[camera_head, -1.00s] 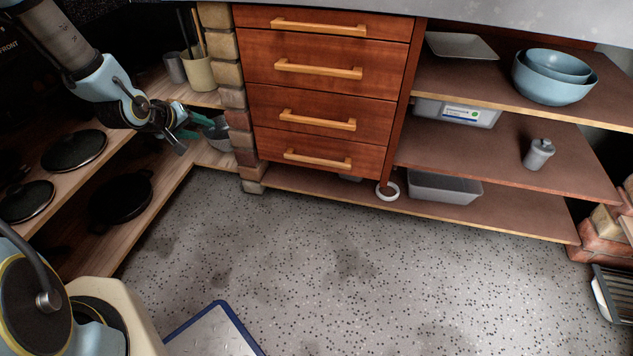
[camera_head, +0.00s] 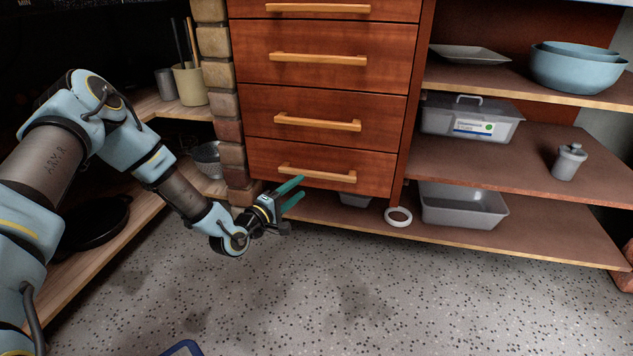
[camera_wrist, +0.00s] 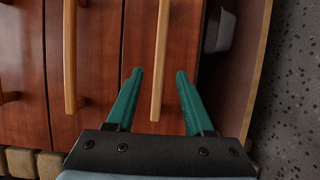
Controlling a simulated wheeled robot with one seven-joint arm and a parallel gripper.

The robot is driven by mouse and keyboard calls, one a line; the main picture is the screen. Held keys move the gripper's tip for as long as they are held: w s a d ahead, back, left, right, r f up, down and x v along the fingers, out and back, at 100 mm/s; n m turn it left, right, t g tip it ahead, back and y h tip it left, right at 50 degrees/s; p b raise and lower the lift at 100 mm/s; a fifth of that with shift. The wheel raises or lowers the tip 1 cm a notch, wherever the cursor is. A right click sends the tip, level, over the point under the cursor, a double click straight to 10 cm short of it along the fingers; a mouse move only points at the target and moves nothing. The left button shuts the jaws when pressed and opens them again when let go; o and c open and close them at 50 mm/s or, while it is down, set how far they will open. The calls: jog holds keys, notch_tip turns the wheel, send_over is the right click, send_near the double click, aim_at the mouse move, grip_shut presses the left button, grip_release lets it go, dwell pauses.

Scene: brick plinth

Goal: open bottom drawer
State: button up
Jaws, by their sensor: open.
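The bottom drawer (camera_head: 345,162) is the lowest of several red-brown wooden drawers and is closed. Its light wooden bar handle (camera_head: 317,174) runs across its front. My gripper (camera_head: 297,192) is open, with green fingers, just in front of the drawer's lower left part, near the left end of the handle. I cannot tell the exact gap in depth.
A brick pillar (camera_head: 232,130) stands left of the drawers. Below them is a low shelf (camera_head: 440,231) with a white ring (camera_head: 398,217) and a grey bin (camera_head: 462,206). A dark pan (camera_head: 97,222) sits on the left shelf.

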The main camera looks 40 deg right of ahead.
aim_at(315, 176)
jog(key=d+b, duration=0.1)
jog(key=d, duration=0.1)
jog(key=w+d+b, duration=0.1)
jog(key=d, duration=0.2)
jog(key=d+b, duration=0.1)
jog(key=d, duration=0.2)
jog(key=shift+w+d, duration=0.1)
jog(key=shift+w, duration=0.2)
jog(key=shift+d, duration=0.4)
grip_shut()
dwell(0.7)
